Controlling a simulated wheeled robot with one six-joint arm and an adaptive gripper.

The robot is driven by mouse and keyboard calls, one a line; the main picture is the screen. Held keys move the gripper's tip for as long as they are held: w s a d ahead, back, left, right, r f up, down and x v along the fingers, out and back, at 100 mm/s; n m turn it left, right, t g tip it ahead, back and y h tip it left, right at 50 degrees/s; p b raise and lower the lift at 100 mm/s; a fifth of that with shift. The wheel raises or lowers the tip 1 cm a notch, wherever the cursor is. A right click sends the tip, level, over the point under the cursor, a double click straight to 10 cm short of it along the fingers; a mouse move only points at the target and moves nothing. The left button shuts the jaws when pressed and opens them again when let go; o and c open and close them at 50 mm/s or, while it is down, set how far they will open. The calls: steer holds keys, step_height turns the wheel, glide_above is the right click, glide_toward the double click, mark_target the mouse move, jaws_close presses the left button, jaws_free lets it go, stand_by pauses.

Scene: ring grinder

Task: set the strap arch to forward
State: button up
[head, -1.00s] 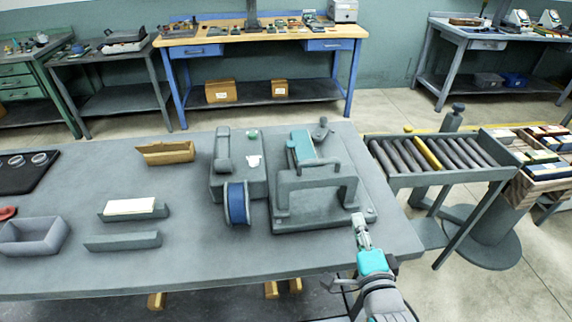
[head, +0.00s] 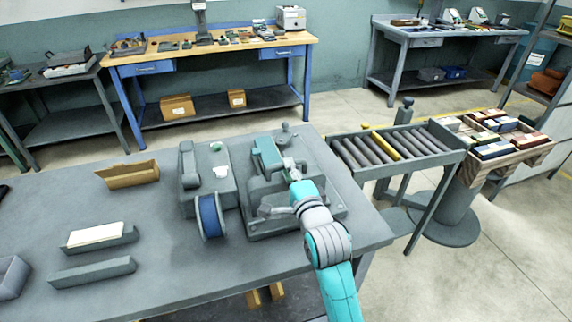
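The grey strap arch (head: 262,190) stands on the grey machine plate (head: 262,228) near the right end of the table. My arm covers most of it, so its tilt is hard to read. A teal block (head: 266,154) and a round knob (head: 285,134) are at the back of the same machine. My gripper (head: 290,172) is over the machine, behind the front part of the arch as seen here and close to the teal block. Its fingers are too small and covered to tell open from shut, or whether they touch the arch.
A grey unit with a blue spool (head: 211,216) stands just left of the machine. A brown bin (head: 128,176) and grey trays (head: 93,272) lie further left. A roller conveyor (head: 385,148) stands right of the table. Some tabletop in front is clear.

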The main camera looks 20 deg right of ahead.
steer(key=shift+w, duration=1.4)
jaws_close()
steer(key=w, duration=1.6)
steer(key=shift+w, duration=0.15)
jaws_free()
steer(key=shift+w, duration=0.1)
